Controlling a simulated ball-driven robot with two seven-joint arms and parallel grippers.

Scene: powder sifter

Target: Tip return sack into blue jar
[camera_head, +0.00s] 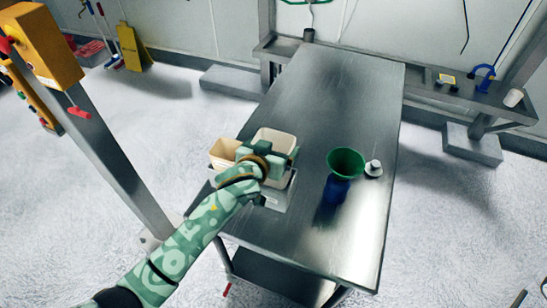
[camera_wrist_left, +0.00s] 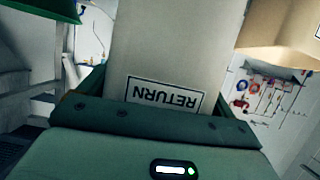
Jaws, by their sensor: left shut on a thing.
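The blue jar (camera_head: 335,190) stands on the steel table with a green funnel (camera_head: 345,162) in its mouth. My left gripper (camera_head: 270,163) is left of the jar, shut on the return sack (camera_head: 274,138). The sack is pale and open at the top, and looks roughly upright. Its RETURN label fills the middle of the left wrist view, where the sack (camera_wrist_left: 180,40) rises between the fingers. Its contents cannot be made out. My right gripper is not in view.
A tan open container (camera_head: 223,151) is just left of the sack. A grey bin (camera_head: 279,197) is below my left gripper. A small white-topped item (camera_head: 373,168) stands right of the funnel. The far part of the steel table (camera_head: 335,90) is clear.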

